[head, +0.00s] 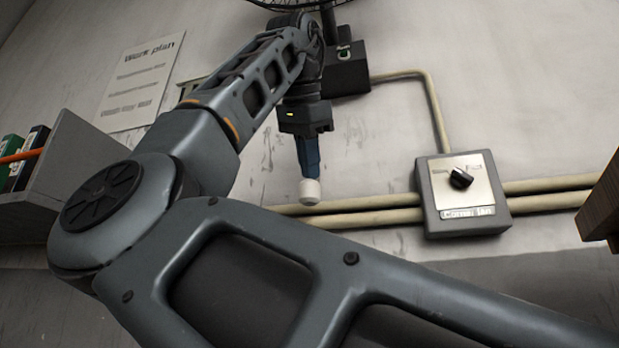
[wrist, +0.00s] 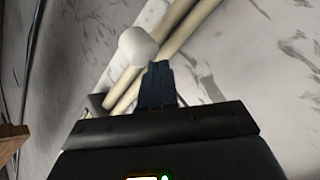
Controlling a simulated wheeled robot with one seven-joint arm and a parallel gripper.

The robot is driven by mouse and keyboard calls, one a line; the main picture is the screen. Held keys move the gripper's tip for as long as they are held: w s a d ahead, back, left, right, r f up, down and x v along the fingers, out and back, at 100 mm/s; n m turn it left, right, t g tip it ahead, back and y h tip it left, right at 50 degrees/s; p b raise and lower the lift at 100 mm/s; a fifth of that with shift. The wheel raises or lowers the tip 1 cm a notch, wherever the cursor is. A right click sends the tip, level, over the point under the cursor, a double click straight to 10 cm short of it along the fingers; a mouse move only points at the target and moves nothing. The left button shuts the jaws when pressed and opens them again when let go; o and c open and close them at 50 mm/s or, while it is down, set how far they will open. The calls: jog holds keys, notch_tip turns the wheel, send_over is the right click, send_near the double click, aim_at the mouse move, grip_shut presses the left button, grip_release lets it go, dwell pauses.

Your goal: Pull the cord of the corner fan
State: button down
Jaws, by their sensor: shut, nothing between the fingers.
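The corner fan shows only as a dark wire cage (head: 345,2) at the top edge of the head view, mostly cut off. A white rounded cord knob (head: 310,191) shows just below my fingertips in the head view. It also shows in the wrist view (wrist: 137,45), just up and left of the fingertips. The cord's string is not visible. My gripper (head: 309,174), with blue fingers, points down and is shut and empty; it is also in the wrist view (wrist: 158,66). I cannot tell whether fingers and knob touch.
A wall control box (head: 461,195) with a black dial is labelled "Corner fan". Beige pipes (head: 385,210) run along the wall. A dark box (head: 346,68) sits below the fan. A shelf (head: 70,165) with binders is at left, and a brown wooden edge (head: 600,205) at right.

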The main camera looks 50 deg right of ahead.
aim_at(310, 179)
jog(key=shift+f+b, duration=0.4)
jog(key=shift+f, duration=0.4)
dwell(0.6)
jog(key=shift+r, duration=0.15)
jog(key=shift+r+p, duration=1.7)
jog(key=shift+p, duration=0.1)
jog(key=shift+r, duration=2.5)
